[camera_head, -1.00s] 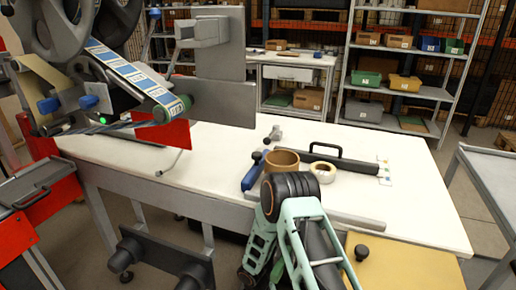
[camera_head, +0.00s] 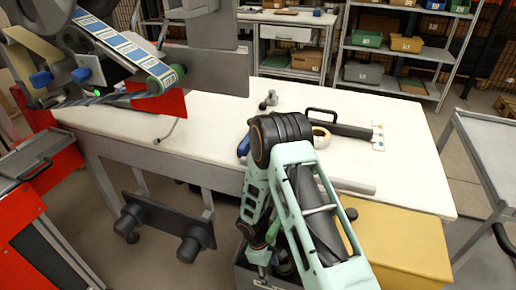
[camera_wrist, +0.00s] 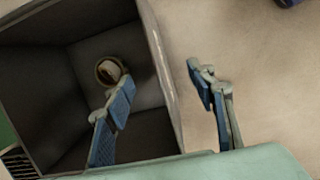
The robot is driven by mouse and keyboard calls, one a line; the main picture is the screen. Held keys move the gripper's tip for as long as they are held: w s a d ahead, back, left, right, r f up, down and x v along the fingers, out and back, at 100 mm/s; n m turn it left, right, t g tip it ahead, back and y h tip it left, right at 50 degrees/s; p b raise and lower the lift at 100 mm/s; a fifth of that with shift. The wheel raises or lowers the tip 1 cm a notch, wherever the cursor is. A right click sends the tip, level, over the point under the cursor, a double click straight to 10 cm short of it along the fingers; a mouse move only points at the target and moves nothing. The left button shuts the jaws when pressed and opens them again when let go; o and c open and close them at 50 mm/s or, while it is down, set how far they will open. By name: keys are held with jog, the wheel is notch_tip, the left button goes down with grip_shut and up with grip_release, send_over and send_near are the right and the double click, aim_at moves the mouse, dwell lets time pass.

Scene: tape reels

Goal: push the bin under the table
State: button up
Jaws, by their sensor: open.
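The bin (camera_wrist: 45,85) is a dark grey open box. It fills the left of the wrist view, and a small round brown roll (camera_wrist: 110,70) lies inside it. In the head view only part of the bin (camera_head: 246,279) shows at the bottom, below the table's front edge. The table (camera_head: 225,130) has a white top. My gripper (camera_wrist: 162,80) is open at the bin's right wall, with one finger over the inside and the other beyond the wall. I cannot tell whether either finger touches it. In the head view my arm hides most of the gripper.
A yellow-topped unit (camera_head: 395,245) stands right of my arm. A grey cart (camera_head: 490,150) is at the far right. A black bracket with two knobs (camera_head: 165,225) hangs below the table front. Red cabinets (camera_head: 45,240) stand left.

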jog(key=s+a+b, duration=0.1)
jog(key=s+a, duration=0.4)
jog(key=s, duration=0.5)
jog(key=shift+s+f, duration=0.2)
jog(key=shift+f, duration=0.1)
jog(key=shift+a, duration=0.1)
